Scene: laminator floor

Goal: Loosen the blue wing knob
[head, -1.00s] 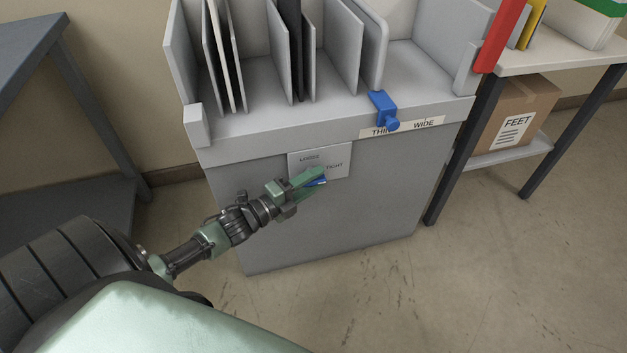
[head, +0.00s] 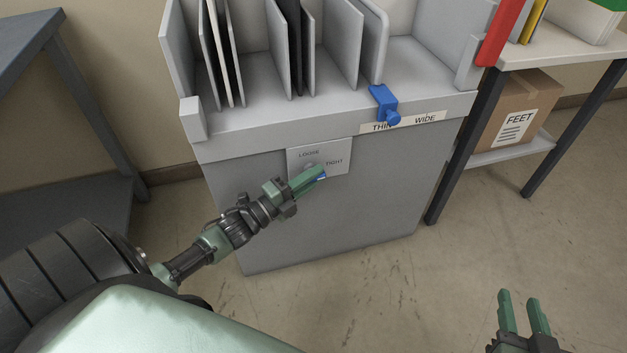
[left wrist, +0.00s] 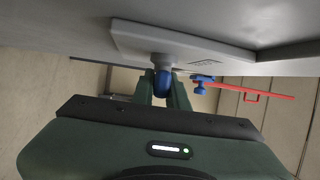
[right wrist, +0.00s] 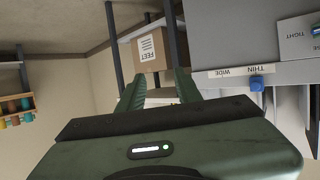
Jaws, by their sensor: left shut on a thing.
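The blue wing knob (head: 321,178) mostly hides behind my left fingers in the head view. It sits on a light plate (head: 336,158) marked LOOSE and TIGHT, on the front of the grey cabinet (head: 370,190). In the left wrist view the knob (left wrist: 162,84) stands between my fingers, on a grey stem from the plate. My left gripper (head: 316,174) is shut on the knob. My right gripper (head: 519,297) is open and empty, low at the right of the head view, away from the cabinet.
A blue slide clamp (head: 385,104) sits on the cabinet's top edge by a THIN/WIDE label. Upright panels stand in slots on top. A side table (head: 555,55) holds a red item; a FEET box (head: 513,118) is on its lower shelf. Open floor lies at the front right.

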